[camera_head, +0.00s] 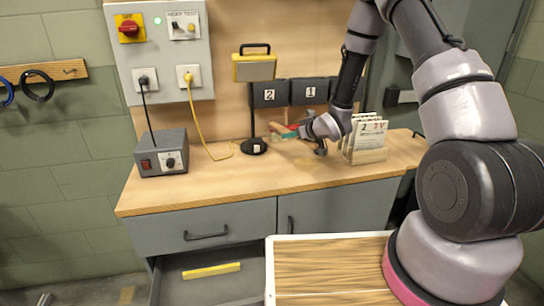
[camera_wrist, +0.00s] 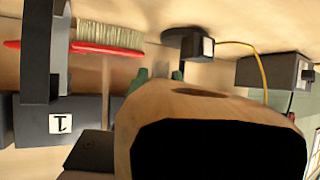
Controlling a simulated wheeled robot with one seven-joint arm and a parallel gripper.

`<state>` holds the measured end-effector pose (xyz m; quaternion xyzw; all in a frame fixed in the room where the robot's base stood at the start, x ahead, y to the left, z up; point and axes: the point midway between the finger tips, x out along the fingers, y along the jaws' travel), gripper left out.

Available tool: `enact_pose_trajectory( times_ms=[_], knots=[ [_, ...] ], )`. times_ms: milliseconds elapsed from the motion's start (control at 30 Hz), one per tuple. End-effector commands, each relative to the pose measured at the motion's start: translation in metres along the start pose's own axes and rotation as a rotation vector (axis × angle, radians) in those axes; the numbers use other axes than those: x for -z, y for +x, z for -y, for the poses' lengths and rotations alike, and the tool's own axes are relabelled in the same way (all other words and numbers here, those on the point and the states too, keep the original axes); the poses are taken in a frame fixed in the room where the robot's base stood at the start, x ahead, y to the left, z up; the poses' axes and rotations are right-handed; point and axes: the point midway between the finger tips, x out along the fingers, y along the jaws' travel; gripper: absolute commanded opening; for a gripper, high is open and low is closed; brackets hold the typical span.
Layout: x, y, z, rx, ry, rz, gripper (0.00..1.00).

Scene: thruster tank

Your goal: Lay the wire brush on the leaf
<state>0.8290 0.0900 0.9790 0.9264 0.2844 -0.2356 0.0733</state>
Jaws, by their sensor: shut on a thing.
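The wire brush (camera_wrist: 110,38) has a red handle and pale bristles. In the wrist view its handle passes behind a dark finger of my gripper (camera_wrist: 47,48), which is shut on it. In the head view my gripper (camera_head: 318,130) is low over the back of the wooden bench, and the red of the brush (camera_head: 283,130) shows at its left. I cannot tell whether the brush touches the bench. A wood-grained panel with a pale rim (camera_head: 268,270) lies at the bottom of the head view; I cannot tell if it is the leaf.
A yellow-headed lamp (camera_head: 254,68) stands left of my gripper, with a grey power box (camera_head: 161,152) further left. A rack of white cards (camera_head: 365,140) is close on the right. Dark numbered bins (camera_head: 290,92) hang behind. An open drawer (camera_head: 205,278) is below. The bench front is clear.

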Motion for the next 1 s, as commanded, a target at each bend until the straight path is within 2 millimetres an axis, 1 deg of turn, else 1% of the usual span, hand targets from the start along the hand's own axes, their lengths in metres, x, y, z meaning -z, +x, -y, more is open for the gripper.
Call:
enact_pose_trajectory(
  times_ms=[33, 133, 200, 367, 600, 1000],
  knots=[
    [-0.011, 0.005, 0.001, 0.001, 0.001, 0.004, 0.0],
    [-0.027, 0.014, 0.001, 0.001, 0.001, 0.004, 0.0],
    [-0.035, 0.018, 0.001, 0.0, 0.001, 0.003, 0.0],
    [-0.043, 0.023, 0.0, -0.001, 0.001, 0.001, 0.0],
    [-0.073, 0.039, 0.0, 0.0, 0.001, 0.002, 0.0],
    [-0.079, 0.042, 0.0, -0.002, 0.002, 0.001, 0.0]
  ],
)
